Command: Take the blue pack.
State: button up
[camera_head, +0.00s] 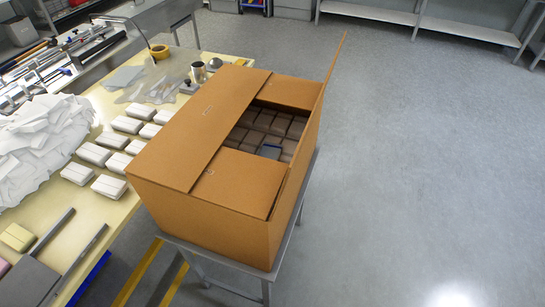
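The blue pack (270,152) lies inside the open cardboard box (205,205), near the inner edge of its front flap. It rests among several grey-brown packs (278,126) that fill the box, and only part of it shows. One long flap covers the left side of the box, shorter flaps lie over the front and back of the opening, and the right flap stands up. My gripper is not in view.
The box stands on a small metal table (215,255). A cream worktable (88,205) at left holds several white packs (94,153), crumpled white wrap (40,140), a yellow tape roll (159,51) and a metal cup (198,71). The grey floor (430,170) at right is clear.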

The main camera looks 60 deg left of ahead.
aim_at(271, 151)
jog(key=k, duration=1.95)
jog(key=u, duration=1.45)
jog(key=i, duration=1.2)
jog(key=z, duration=0.05)
